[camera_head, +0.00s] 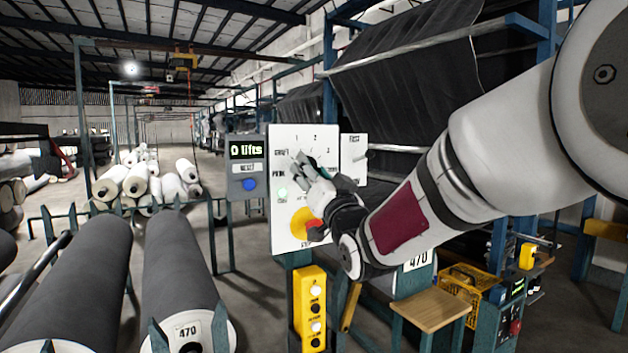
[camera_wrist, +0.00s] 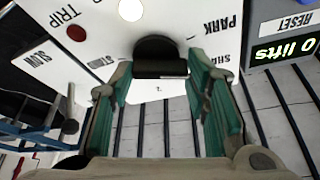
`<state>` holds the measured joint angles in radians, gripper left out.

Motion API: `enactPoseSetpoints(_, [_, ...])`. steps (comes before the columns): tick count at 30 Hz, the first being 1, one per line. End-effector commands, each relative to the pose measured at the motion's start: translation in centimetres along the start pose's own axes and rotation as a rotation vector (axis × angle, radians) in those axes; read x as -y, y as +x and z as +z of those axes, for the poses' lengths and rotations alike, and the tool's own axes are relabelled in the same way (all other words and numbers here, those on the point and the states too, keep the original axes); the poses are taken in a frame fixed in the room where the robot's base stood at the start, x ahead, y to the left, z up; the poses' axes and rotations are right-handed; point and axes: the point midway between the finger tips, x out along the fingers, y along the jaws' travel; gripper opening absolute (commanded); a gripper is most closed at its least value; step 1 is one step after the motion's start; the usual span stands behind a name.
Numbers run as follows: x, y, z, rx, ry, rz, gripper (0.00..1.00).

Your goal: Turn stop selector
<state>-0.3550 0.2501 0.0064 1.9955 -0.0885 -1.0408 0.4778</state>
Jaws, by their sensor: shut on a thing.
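The stop selector is a black knob (camera_wrist: 160,57) on a white panel (camera_head: 290,235), which also shows in the wrist view (camera_wrist: 215,50). My gripper (camera_head: 306,165) is at the upper part of the panel, and its fingers with green pads (camera_wrist: 160,72) are shut on the knob, one on each side. Which mark the knob points to I cannot tell. In the head view my fingers cover most of the knob.
A red stop button on a yellow plate (camera_head: 302,222) sits low on the panel, just below my wrist. A grey counter box (camera_head: 248,165) reading "0 lifts", with a blue button, is at left. Grey rolls (camera_head: 178,265) lie at lower left. A yellow button box (camera_head: 311,305) stands below.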

Motion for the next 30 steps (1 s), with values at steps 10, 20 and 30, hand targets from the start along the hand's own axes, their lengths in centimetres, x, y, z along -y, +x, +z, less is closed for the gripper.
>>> enactPoseSetpoints(10, [-0.61,0.02,0.42,-0.005,-0.257,-0.106,0.15])
enactPoseSetpoints(20, [-0.60,-0.03,0.35,-0.002,-0.445,-0.183,0.15])
enactPoseSetpoints(30, [-0.53,-0.04,0.20,0.001,-0.522,-0.215,0.15])
